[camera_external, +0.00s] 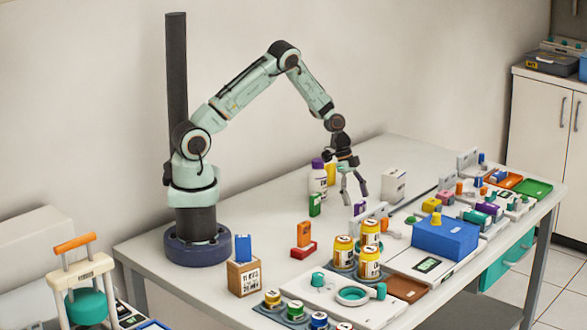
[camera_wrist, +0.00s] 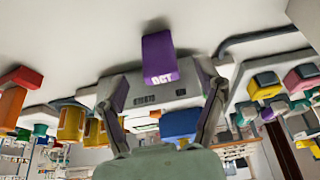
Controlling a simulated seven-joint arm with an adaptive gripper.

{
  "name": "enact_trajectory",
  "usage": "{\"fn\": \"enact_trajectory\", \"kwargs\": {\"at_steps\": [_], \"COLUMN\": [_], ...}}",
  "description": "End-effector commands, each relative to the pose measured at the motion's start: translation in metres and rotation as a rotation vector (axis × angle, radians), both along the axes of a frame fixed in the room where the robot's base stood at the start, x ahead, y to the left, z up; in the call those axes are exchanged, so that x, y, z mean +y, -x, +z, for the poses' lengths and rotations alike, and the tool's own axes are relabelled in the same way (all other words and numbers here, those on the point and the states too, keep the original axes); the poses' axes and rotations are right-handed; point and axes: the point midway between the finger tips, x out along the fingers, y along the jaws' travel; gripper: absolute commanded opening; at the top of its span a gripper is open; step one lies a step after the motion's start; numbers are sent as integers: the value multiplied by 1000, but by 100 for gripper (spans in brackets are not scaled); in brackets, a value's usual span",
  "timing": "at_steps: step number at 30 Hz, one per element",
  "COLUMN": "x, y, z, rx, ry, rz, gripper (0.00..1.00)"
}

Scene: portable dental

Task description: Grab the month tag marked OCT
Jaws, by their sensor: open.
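The purple month tag marked OCT (camera_wrist: 160,58) shows in the wrist view, just beyond and between my fingertips, with its white lettering readable. In the external view a purple tag (camera_external: 360,208) stands on the table right by my fingertips; its lettering is too small to read there. My gripper (camera_external: 356,199) points down over it with its fingers spread. In the wrist view my gripper (camera_wrist: 160,94) is open with nothing held between its fingers. I cannot tell whether a finger touches the tag.
A green tag (camera_external: 315,204), a red and orange block (camera_external: 304,240) and a blue tag (camera_external: 243,248) stand to the left. Yellow jars (camera_external: 369,262) and a blue box (camera_external: 446,238) are in front. A purple-capped bottle (camera_external: 318,180) stands behind. The table between base and green tag is clear.

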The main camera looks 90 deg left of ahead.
Motion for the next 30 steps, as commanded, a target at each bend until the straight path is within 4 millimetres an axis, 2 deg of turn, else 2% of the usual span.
{"fn": "enact_trajectory", "kwargs": {"at_steps": [3,7,17,23,30], "x": [-6,-10,-12,-12,-12], "y": [-5,-9,-12,-12,-11], "z": [-19,-33,-38,-38,-38], "rx": [3,2,0,0,1], "ry": [1,1,0,0,1], "rz": [-1,-1,0,0,0], "gripper": [70,70,70,11,10]}}
